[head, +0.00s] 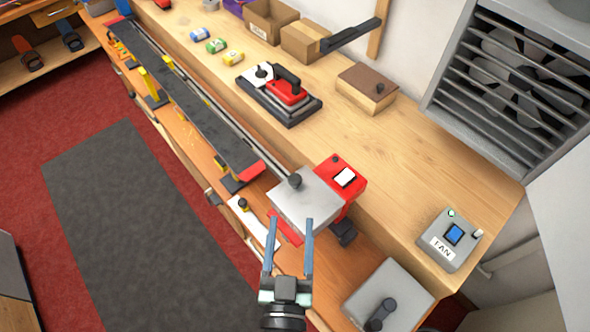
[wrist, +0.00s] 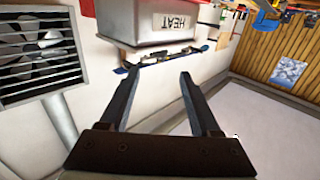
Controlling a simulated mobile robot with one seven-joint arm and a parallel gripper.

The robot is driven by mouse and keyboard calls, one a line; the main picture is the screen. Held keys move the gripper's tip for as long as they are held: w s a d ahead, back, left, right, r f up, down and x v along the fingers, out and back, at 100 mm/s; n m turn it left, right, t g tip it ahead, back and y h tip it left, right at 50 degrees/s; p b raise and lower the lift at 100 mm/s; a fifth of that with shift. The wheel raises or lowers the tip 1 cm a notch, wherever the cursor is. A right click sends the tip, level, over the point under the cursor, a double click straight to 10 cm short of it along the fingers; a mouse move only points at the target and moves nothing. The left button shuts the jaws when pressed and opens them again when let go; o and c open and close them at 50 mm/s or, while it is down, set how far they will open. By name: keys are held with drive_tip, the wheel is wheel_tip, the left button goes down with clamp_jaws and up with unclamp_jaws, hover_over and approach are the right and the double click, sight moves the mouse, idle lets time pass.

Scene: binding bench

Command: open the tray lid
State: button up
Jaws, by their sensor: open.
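A flat grey lid (head: 308,207) with a small black knob (head: 295,181) lies level at the bench's front edge, against a red block with a white switch. It looks like the tray lid and appears shut; the tray under it is mostly hidden. My gripper (head: 291,221) is open and empty, its two fingers apart at the lid's near side, overlapping it in the picture. Contact cannot be told. In the wrist view my open fingers (wrist: 158,73) have nothing between them. Beyond them is a grey box (wrist: 150,20) with an upside-down HEAT label.
A grey box with a black handle (head: 390,298) stands near right, with a FAN control box (head: 451,238) behind it. A red iron (head: 285,92) and a wooden box with a brown lid (head: 367,86) stand farther back.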

sight(295, 184)
drive_tip(key=w+p, duration=0.2)
drive_tip(key=w, duration=0.9)
drive_tip(key=shift+p, duration=0.4)
clamp_jaws()
idle(0.9)
